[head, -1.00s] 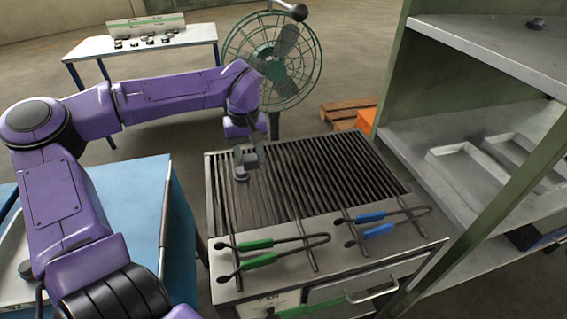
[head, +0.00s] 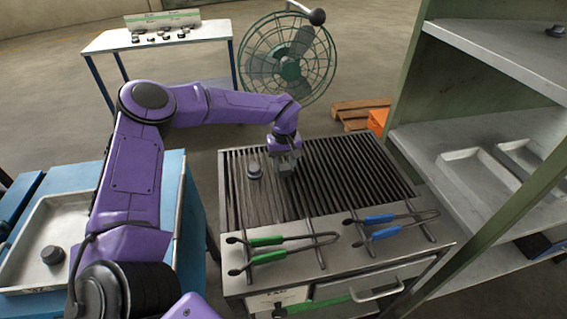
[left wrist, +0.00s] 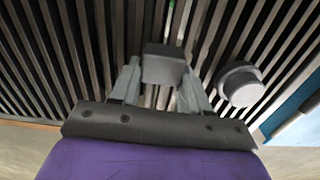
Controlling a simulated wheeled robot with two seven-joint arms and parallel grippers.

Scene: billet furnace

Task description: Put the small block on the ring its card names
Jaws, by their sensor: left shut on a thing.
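My left gripper (head: 287,162) is over the slatted grill top (head: 340,160), just right of a grey stepped round piece (head: 254,170) standing on the slats. In the left wrist view the gripper (left wrist: 155,85) is shut on a grey square-faced block (left wrist: 163,65). The round piece (left wrist: 240,85) stands apart from it there, to the right. In the head view the held block is mostly hidden by the fingers, and I cannot tell whether it touches the slats. I cannot make out a ring or readable card. My right gripper is out of view.
Green-handled tongs (head: 265,240) and blue-handled tongs (head: 385,218) lie along the grill's front. A tray (head: 20,262) with a dark round piece (head: 52,254) is on the left blue table. A shelf (head: 460,150) stands right, a fan (head: 290,65) behind.

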